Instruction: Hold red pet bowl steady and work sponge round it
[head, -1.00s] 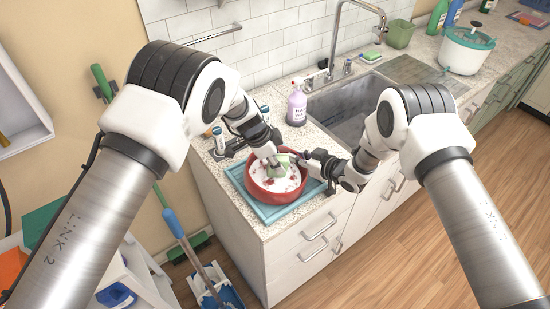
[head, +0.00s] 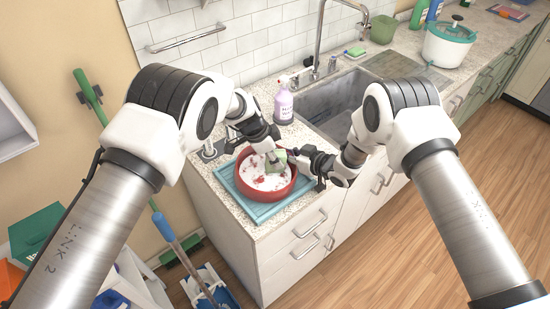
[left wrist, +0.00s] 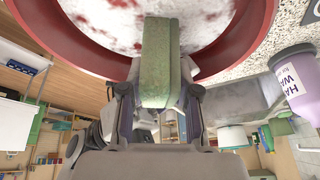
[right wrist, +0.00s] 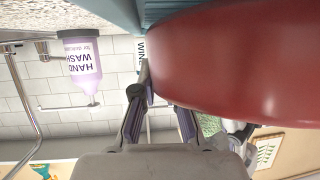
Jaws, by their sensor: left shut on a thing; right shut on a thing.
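The red pet bowl (head: 268,196) stands on a blue tray (head: 229,181) at the counter's near end, with white suds and red patches inside. My left gripper (head: 271,157) reaches down into the bowl from behind, shut on a green sponge (head: 280,155). In the left wrist view the sponge (left wrist: 155,75) sits between the fingers over the suds, near the bowl's rim (left wrist: 75,48). My right gripper (head: 293,158) is shut on the bowl's right rim. In the right wrist view the bowl's wall (right wrist: 235,65) hides part of the grip.
A purple hand-wash bottle (head: 284,104) stands behind the bowl, beside the sink (head: 325,105). The faucet (head: 318,45) rises behind the sink. A green-and-white pot (head: 448,45) stands farther right. Tiled wall backs the counter; open wood floor lies in front.

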